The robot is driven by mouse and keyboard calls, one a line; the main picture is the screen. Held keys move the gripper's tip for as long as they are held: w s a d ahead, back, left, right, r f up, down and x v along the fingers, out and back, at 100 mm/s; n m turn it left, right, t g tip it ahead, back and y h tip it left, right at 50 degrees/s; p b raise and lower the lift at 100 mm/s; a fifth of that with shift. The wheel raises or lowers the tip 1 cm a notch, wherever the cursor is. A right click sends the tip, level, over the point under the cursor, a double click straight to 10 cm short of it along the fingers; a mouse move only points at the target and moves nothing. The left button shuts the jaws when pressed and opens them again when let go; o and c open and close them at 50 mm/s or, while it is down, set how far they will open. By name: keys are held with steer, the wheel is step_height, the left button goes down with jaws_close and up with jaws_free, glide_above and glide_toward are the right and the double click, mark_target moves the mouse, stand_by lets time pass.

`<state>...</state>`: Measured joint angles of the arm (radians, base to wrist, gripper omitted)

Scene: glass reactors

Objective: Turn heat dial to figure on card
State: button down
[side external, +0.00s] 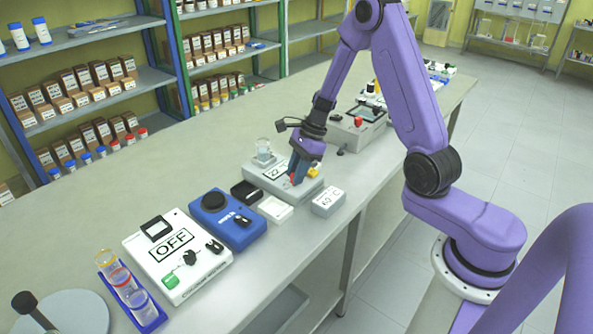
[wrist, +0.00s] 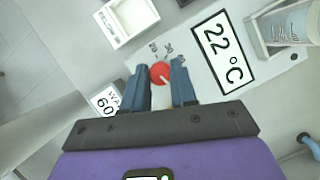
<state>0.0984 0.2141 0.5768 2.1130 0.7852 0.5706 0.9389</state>
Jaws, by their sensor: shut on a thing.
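The heating unit (side external: 262,172) is a grey box on the bench with a display (wrist: 222,52) reading 22 °C. Its red heat dial (wrist: 160,74) has a white pointer line and small scale marks beyond it. My gripper (wrist: 160,67) points down over the unit, its blue fingers on either side of the dial and shut on it. In the side external view my gripper (side external: 298,174) hides most of the dial. The card (side external: 327,202) is a small white block beside the unit; its figure shows as 60 in the wrist view (wrist: 106,100), partly hidden by a finger.
A glass beaker (side external: 264,151) stands on the unit's far end. A white open tray (side external: 275,209) and a black box (side external: 244,193) sit nearby. A blue device (side external: 228,222), a white device reading OFF (side external: 178,258) and a tube rack (side external: 143,310) stand nearer the camera.

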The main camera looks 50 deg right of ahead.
steer(key=shift+m, duration=0.5)
steer(key=c, duration=0.9)
jaws_free()
steer(key=v, duration=1.7)
steer(key=shift+s+r, duration=0.2)
steer(key=shift+s, duration=0.15)
